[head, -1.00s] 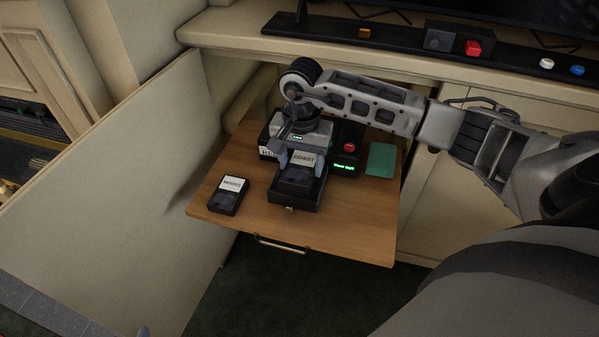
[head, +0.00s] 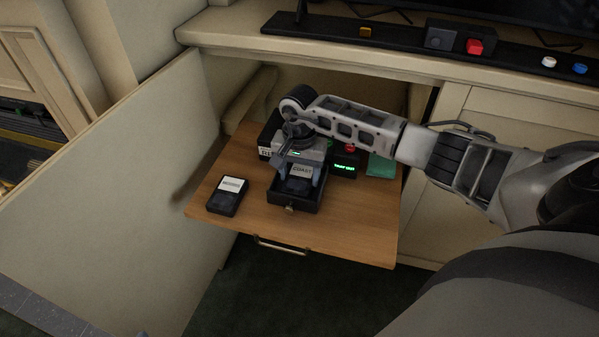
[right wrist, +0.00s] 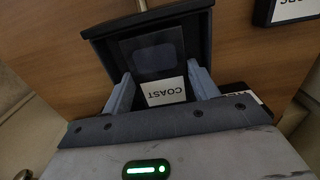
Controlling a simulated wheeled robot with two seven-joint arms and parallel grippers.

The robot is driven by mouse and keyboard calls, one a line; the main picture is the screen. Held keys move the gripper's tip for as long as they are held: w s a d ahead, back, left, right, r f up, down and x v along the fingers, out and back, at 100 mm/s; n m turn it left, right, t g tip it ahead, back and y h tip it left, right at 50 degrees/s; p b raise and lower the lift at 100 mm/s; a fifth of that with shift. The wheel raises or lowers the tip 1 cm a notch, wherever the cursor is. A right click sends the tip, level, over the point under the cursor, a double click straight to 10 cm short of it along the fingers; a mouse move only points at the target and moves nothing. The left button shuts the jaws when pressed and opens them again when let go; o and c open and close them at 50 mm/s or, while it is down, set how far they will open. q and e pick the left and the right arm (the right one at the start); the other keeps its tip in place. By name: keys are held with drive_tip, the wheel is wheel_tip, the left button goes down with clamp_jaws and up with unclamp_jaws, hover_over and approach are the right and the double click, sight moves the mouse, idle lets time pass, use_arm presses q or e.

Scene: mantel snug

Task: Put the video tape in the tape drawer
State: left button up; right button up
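The video tape, a dark cassette with a white COAST label (head: 302,170), lies low inside the open black tape drawer (head: 309,206). In the right wrist view the tape (right wrist: 152,55) sits within the walls of the drawer (right wrist: 103,58). My right gripper (head: 299,181) points down over the drawer, one finger on each side of the tape. The tape's underside is hidden. My left gripper is not in view.
A second dark tape with a white label (head: 228,196) lies left of the drawer on the wooden pull-out shelf (head: 350,230). Behind on the right are a black box with green display (head: 345,167) and a teal item (head: 380,167). A cabinet door (head: 130,200) stands open at left.

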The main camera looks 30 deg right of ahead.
drive_tip(key=shift+o, duration=0.7)
